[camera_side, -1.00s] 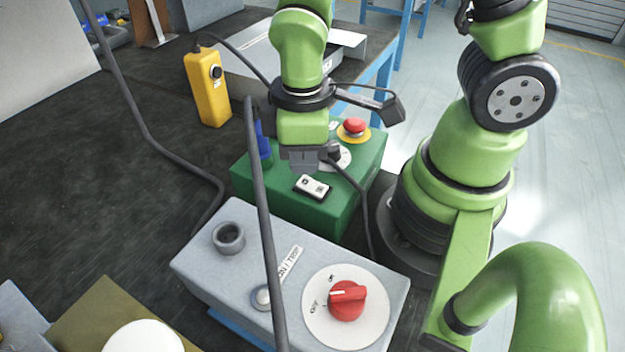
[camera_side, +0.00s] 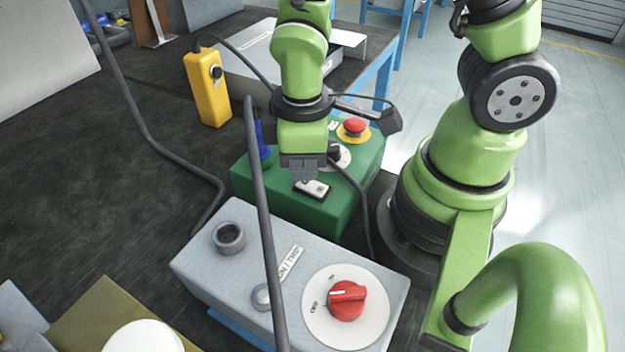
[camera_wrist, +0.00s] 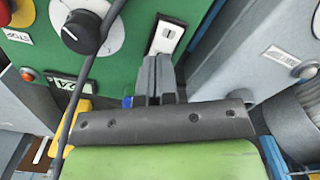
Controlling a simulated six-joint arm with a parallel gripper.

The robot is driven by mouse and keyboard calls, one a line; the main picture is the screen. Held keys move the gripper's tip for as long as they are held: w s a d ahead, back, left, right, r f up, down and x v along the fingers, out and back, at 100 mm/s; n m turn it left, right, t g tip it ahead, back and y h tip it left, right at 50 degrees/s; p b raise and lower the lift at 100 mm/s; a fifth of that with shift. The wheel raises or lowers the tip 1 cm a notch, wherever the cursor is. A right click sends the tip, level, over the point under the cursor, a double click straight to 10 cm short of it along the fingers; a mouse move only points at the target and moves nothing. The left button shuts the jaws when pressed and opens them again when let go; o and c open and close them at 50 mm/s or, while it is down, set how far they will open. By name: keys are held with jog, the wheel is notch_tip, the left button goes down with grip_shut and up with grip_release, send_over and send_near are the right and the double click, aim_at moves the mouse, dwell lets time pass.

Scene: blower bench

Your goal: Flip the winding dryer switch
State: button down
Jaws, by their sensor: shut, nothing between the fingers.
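A small white-plated switch (camera_side: 315,190) is set in the top of a green box (camera_side: 290,208). In the wrist view its plate (camera_wrist: 166,38) shows near the top middle, with a dark part along it; its position is too small to read. No label naming the winding dryer is readable. My gripper (camera_side: 302,176) points down over the green box, with its fingers together and empty. In the side view the fingers hide part of the plate. In the wrist view the fingertips (camera_wrist: 159,60) are at the plate's near end; whether they touch it I cannot tell.
The green box also carries a black knob (camera_wrist: 82,31) and a red emergency button (camera_side: 355,126). A grey box (camera_side: 225,270) with a red rotary knob (camera_side: 346,301) stands in front. A dark cable (camera_side: 262,200) crosses the view. A yellow pendant (camera_side: 207,88) stands behind left.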

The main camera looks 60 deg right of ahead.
jog(key=shift+f, duration=0.6)
dwell(0.3)
jog(key=shift+r, duration=3.5)
jog(key=shift+r, duration=0.1)
jog(key=s+d+r+m+t+y, duration=0.1)
jog(key=s+r+m+t, duration=0.1)
jog(key=r+m, duration=0.3)
jog(key=s+d+r+m+t+y, duration=0.1)
jog(key=s+d+r+m+t, duration=0.1)
jog(key=r+m+t, duration=0.3)
notch_tip(320, 180, up, 5)
jog(key=shift+s+d+f, duration=0.15)
jog(key=shift+s+d, duration=0.1)
jog(key=shift+d, duration=0.05)
